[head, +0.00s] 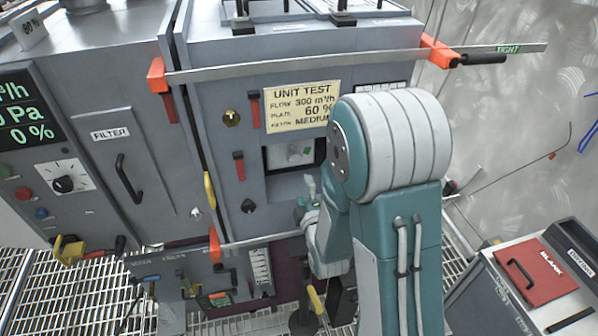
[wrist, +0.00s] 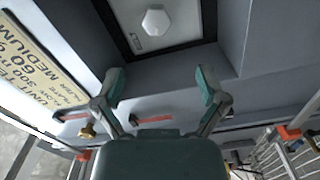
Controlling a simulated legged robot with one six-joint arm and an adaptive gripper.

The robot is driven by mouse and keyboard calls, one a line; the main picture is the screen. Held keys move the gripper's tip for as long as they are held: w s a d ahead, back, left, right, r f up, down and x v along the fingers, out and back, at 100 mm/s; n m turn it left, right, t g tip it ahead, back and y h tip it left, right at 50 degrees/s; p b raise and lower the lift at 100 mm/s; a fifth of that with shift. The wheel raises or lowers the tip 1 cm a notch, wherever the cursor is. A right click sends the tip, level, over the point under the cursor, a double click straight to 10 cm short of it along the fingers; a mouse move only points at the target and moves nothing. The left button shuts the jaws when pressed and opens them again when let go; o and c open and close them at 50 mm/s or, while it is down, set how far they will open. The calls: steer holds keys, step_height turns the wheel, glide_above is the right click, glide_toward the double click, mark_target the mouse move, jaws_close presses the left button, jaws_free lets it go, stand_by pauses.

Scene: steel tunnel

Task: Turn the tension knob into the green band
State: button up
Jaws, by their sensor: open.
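A pale hexagonal knob (wrist: 155,22) sits on a light plate inside a dark-framed recess at the top of the wrist view. In the head view my gripper (head: 305,202) is below the recess, partly hidden by my arm.
A UNIT TEST card (head: 302,106) is above the recess. A metal bar (head: 300,65) with a green TIGHT label (head: 508,48) crosses the cabinet top. Red-handled latches (head: 239,165) stick out left of the recess. A lower bar (head: 262,239) runs beneath it.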

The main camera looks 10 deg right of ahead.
mark_target(296, 160)
steer(key=w+m, duration=0.4)
steer(key=m, duration=0.2)
steer(key=w+m, duration=0.4)
steer(key=m, duration=0.2)
steer(key=w+m, duration=0.4)
steer(key=m, duration=0.2)
steer(key=shift+d+r+m, duration=0.25)
steer(key=shift+m, duration=0.15)
steer(key=shift+c, duration=0.3)
steer(key=c, duration=1.1)
